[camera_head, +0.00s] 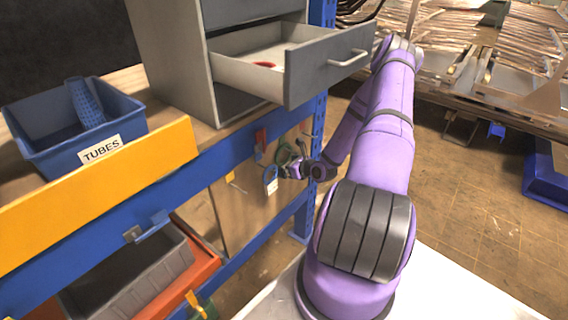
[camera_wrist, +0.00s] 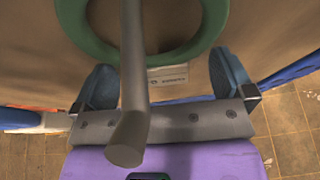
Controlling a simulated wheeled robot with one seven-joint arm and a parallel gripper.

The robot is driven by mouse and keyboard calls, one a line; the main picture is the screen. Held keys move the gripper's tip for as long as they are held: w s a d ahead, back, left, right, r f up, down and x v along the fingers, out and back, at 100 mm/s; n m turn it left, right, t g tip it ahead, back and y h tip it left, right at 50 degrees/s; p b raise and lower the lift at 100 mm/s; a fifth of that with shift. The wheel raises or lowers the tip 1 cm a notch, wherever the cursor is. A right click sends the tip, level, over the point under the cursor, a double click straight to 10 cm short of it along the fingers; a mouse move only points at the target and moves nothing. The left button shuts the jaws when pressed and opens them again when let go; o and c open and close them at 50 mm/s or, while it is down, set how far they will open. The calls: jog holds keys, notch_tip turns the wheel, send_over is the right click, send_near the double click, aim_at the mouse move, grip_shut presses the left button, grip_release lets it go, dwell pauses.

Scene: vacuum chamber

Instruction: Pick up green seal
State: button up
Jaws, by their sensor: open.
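The green seal (camera_wrist: 170,58) is a ring hanging on a grey peg (camera_wrist: 133,80) that passes through it, in front of a brown board. It also shows small in the head view (camera_head: 284,153), partly hidden near the peg. My gripper (camera_wrist: 163,82) is open, with one blue-grey finger on each side of the peg. The lower rim of the ring is just above and between the fingertips in the wrist view. The fingers do not visibly hold it. In the head view my gripper (camera_head: 291,170) is small, at the board just below the green seal.
An open grey drawer (camera_head: 330,64) with a red ring (camera_head: 265,65) inside juts out above my gripper. Other hanging items, one red (camera_head: 261,138) and one blue with a white tag (camera_head: 271,180), are left of it. A blue TUBES bin (camera_head: 55,150) stands on the bench.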

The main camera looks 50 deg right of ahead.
jog(key=c, duration=1.3)
jog(key=shift+r, duration=0.15)
jog(key=shift+r, duration=0.55)
jog(key=s, duration=1.8)
jog(key=shift+d, duration=0.35)
